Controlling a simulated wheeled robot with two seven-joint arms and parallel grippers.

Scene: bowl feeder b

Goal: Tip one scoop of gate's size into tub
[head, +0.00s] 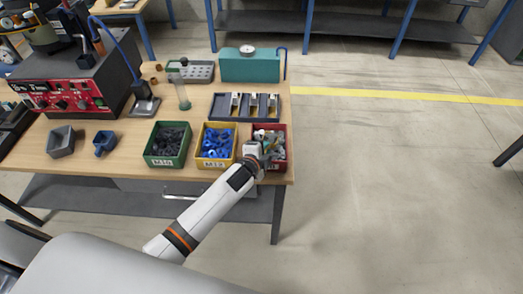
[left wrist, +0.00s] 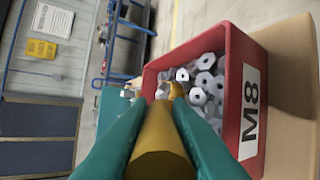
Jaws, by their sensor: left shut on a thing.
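My left gripper (head: 263,143) is over the red bin (head: 283,165) at the table's right edge. In the left wrist view its teal fingers (left wrist: 158,140) are shut on a yellow, rounded handle (left wrist: 160,155). The handle's far end reaches the nuts, and whatever it carries there is hidden. The red bin also shows in the left wrist view (left wrist: 240,60), marked M8, with grey hex nuts (left wrist: 206,82) inside. A grey open tub (head: 61,141) stands at the table's left, beside a small blue vessel (head: 103,143). My right gripper is not in view.
A green bin (head: 167,163) with dark parts and a yellow bin (head: 216,163) with blue parts stand left of the red one. Behind them are a divided tray (head: 244,118) and a teal box (head: 250,66). A machine with a red panel (head: 71,97) stands at left.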

